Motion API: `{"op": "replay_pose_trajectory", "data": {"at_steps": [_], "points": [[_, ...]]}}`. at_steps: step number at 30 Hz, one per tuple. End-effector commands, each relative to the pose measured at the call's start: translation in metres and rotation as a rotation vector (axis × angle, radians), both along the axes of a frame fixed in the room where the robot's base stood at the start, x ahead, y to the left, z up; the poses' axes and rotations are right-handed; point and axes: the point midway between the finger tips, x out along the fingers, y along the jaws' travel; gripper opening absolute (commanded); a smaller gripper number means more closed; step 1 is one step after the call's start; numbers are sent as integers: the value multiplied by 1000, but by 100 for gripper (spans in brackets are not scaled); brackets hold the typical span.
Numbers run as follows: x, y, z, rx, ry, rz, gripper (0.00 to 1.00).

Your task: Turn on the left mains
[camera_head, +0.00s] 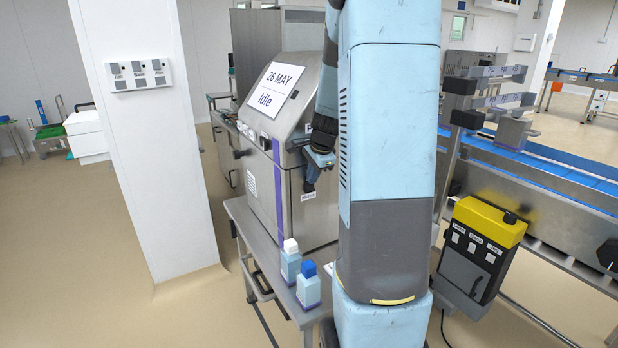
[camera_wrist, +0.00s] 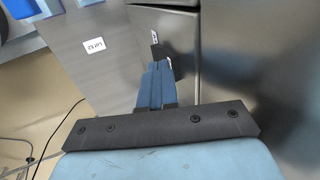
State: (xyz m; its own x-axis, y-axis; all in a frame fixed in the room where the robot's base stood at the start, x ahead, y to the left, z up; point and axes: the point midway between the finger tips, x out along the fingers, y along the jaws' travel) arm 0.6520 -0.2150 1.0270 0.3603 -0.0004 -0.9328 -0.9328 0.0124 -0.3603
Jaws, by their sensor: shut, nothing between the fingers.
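The tray sealer (camera_head: 290,215) is a steel cabinet with a tilted screen reading "26 MAY Idle" (camera_head: 273,88). On its front face is a small label (camera_head: 308,196), too small to read surely, with a dark part just above it, partly hidden by my gripper. My gripper (camera_head: 313,171) is beside that face. In the wrist view my shut blue fingers (camera_wrist: 158,68) point at a black switch-like part (camera_wrist: 164,57) with a small white mark, on a steel panel. The fingertips overlap it there; I cannot tell whether they touch. Its on or off position is unclear.
Two bottles, white-capped (camera_head: 290,262) and blue-capped (camera_head: 308,287), stand on the steel table below. A white pillar with a switch panel (camera_head: 139,74) is at left. A yellow-and-black box (camera_head: 479,247) and blue conveyor (camera_head: 560,172) are at right. A labelled plate (camera_wrist: 95,46) shows in the wrist view.

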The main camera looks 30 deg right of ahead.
Motion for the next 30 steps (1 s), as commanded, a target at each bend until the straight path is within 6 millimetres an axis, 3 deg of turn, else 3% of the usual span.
{"op": "replay_pose_trajectory", "data": {"at_steps": [30], "points": [[-2, -2, 16, 1, -1, -5, 0]]}}
